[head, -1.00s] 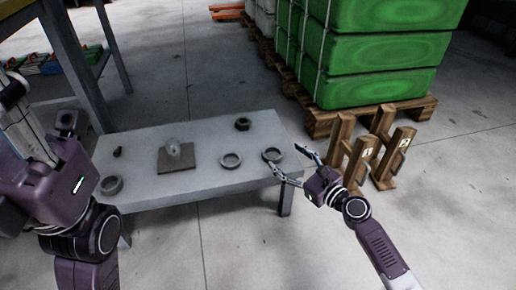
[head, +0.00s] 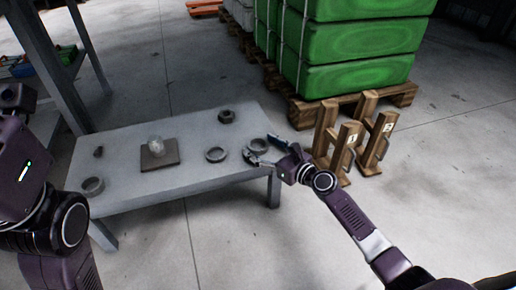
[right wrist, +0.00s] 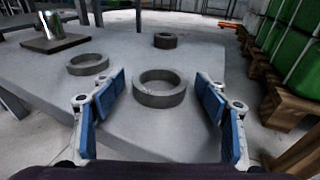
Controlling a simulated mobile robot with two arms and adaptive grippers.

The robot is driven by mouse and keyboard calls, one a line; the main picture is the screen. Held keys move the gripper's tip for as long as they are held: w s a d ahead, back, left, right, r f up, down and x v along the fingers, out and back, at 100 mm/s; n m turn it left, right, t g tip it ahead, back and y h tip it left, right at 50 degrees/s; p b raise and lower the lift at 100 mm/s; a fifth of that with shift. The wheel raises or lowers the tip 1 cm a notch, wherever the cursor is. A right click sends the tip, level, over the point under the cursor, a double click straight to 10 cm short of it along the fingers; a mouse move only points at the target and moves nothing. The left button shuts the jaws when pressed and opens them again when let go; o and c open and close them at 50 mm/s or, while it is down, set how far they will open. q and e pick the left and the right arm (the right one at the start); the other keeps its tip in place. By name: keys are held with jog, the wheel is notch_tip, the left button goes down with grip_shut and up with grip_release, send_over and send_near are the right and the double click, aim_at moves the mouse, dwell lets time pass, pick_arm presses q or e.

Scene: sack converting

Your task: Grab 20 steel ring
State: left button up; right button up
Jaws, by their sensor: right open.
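A grey steel ring (head: 258,145) lies flat near the right end of the low grey table (head: 195,183). My right gripper (head: 264,150) is open at this ring. In the right wrist view the same ring (right wrist: 160,88) sits ahead, between the lines of the spread blue-padded fingers (right wrist: 163,108), with a gap on each side. A second ring (head: 216,155) lies left of it, also in the right wrist view (right wrist: 88,64). A third ring (head: 92,186) lies at the table's left end. My left arm shows at the left edge; its gripper is out of view.
A dark nut-like piece (head: 226,116) lies at the table's back. A brown board (head: 173,159) carries a shiny rounded object (head: 156,142). Wooden stands (head: 347,140) marked 1 and 2 stand right of the table, before a pallet (head: 300,110) of green sacks (head: 350,65).

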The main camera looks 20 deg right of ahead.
jog(key=shift+r, duration=0.1)
jog(key=c, duration=1.5)
